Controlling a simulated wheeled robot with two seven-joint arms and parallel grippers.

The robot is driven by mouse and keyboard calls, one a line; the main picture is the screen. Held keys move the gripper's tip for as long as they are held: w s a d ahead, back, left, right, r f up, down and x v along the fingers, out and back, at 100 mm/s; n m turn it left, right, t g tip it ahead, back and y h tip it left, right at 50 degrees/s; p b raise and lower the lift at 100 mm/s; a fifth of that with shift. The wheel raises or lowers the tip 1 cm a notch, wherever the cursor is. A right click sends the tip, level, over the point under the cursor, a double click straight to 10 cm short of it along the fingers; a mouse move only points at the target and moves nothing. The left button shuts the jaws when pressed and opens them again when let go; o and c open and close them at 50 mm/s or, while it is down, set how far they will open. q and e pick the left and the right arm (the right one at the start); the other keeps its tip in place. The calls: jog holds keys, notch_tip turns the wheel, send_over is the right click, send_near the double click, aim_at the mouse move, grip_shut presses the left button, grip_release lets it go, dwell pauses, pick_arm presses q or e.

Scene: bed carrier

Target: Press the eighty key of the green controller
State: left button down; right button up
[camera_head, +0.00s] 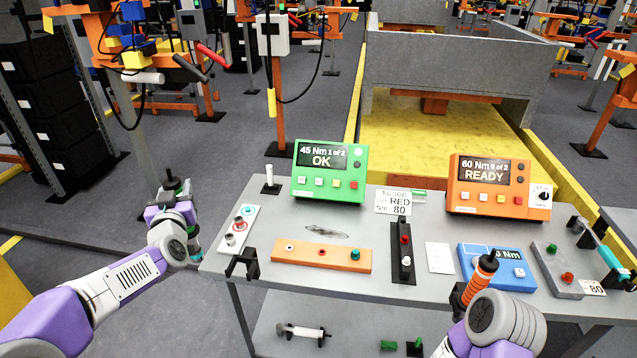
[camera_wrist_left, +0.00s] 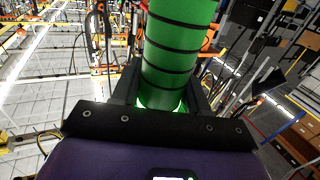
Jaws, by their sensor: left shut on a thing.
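The green controller (camera_head: 330,170) stands at the back left of the grey bench. Its screen reads "45 Nm 1 of 2 OK". Below the screen is a row of small keys (camera_head: 328,183), pale ones, a yellowish one and a red one; their labels are too small to read. My left gripper (camera_head: 172,182) is left of the bench, well apart from the controller. In the left wrist view it is shut on a green cylindrical tool (camera_wrist_left: 172,55) with black rings. My right gripper (camera_head: 468,300) is at the front right, seemingly shut on an orange tool (camera_head: 480,278) with black bands.
A card (camera_head: 393,202) between the controllers shows "RED" and "80". An orange strip (camera_head: 322,256), a black strip (camera_head: 402,250) and a blue box (camera_head: 497,267) lie in front. A post (camera_head: 269,178) stands left of the green controller.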

grip_shut()
dwell(1.5)
